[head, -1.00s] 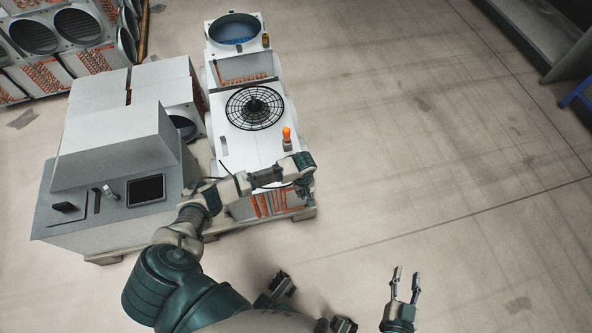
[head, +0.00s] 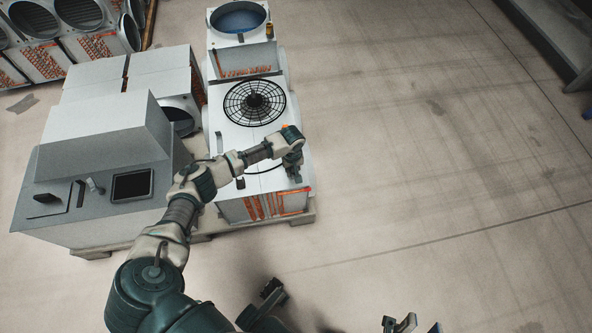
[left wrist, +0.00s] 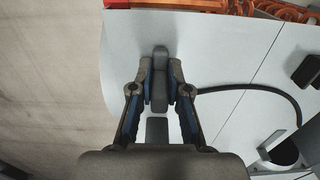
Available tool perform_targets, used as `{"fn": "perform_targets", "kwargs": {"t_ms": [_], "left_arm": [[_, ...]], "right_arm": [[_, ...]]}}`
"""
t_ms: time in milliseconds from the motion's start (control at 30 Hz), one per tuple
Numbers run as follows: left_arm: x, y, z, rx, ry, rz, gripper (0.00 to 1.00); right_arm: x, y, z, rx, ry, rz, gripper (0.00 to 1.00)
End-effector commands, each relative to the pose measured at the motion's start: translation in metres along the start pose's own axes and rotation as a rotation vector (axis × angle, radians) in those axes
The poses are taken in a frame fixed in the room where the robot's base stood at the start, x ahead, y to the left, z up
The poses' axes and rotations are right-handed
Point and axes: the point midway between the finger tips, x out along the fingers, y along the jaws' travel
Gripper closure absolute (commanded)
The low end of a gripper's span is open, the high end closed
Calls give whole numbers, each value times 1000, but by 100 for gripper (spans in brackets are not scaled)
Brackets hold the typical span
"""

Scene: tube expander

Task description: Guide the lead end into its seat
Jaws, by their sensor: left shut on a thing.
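My left gripper (head: 294,175) is over the front right part of the white unit's top in the head view. In the left wrist view its fingers (left wrist: 159,90) are shut on a dark grey, block-shaped lead end (left wrist: 160,60). A black lead (left wrist: 260,87) curves away from it to the right. The lead end is over the white panel near its edge; I cannot tell whether it touches. A grey block (left wrist: 157,130) shows between the fingers, partly hidden. I cannot make out the seat. My right gripper (head: 412,327) is open and empty at the bottom edge, partly cut off.
The white unit (head: 225,150) has a round black fan grille (head: 254,102). A grey console (head: 90,215) with a screen (head: 132,185) stands to its left. A dark block (left wrist: 307,70) and a bracket (left wrist: 280,148) are on the panel's right.

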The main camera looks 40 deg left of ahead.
Motion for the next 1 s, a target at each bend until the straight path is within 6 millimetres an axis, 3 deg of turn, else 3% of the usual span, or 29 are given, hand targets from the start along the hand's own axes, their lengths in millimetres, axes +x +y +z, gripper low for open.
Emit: {"fn": "perform_targets", "kwargs": {"t_ms": [467, 500, 567, 600, 1000], "left_arm": [[10, 0, 0, 0, 2, 1, 100], [10, 0, 0, 0, 3, 1, 77], [10, 0, 0, 0, 3, 1, 62], [10, 0, 0, 0, 2, 1, 59], [12, 0, 0, -1, 2, 1, 59]], "right_arm": [[1, 0, 1, 0, -5, 0, 60], [1, 0, 2, -1, -5, 0, 60], [1, 0, 2, -1, -5, 0, 60], [1, 0, 2, -1, -5, 0, 60], [-2, 0, -2, 3, 27, 2, 60]]}}
